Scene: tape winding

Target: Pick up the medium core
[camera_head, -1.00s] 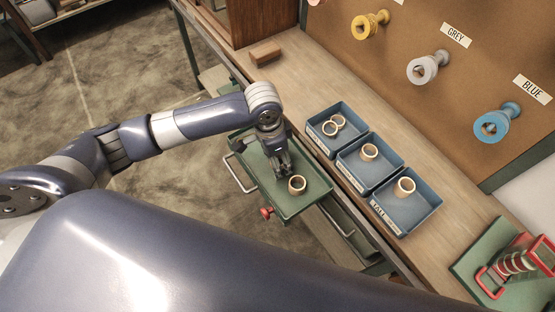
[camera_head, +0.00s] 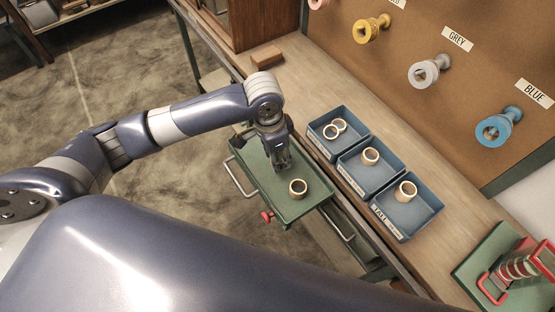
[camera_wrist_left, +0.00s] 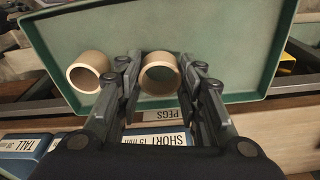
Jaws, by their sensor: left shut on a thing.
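My left gripper (camera_head: 281,166) reaches down into the green tray (camera_head: 316,205). In the left wrist view its fingers (camera_wrist_left: 160,85) are shut on a tan ring-shaped core (camera_wrist_left: 160,58), one finger on each side. That core is hidden behind the gripper in the head view. A second tan core (camera_head: 298,187) stands apart in the same tray; it shows left of the fingers in the wrist view (camera_wrist_left: 87,72). I cannot tell from a label which of the two is the medium one. My right gripper is not in view.
Blue bins with tan cores stand on the wooden bench beside the tray: one far (camera_head: 352,129), one middle (camera_head: 382,176), one near (camera_head: 424,217). Coloured spools hang on the board behind. A green-based device with red handles (camera_head: 510,275) stands at right. A wooden block (camera_head: 267,58) lies behind.

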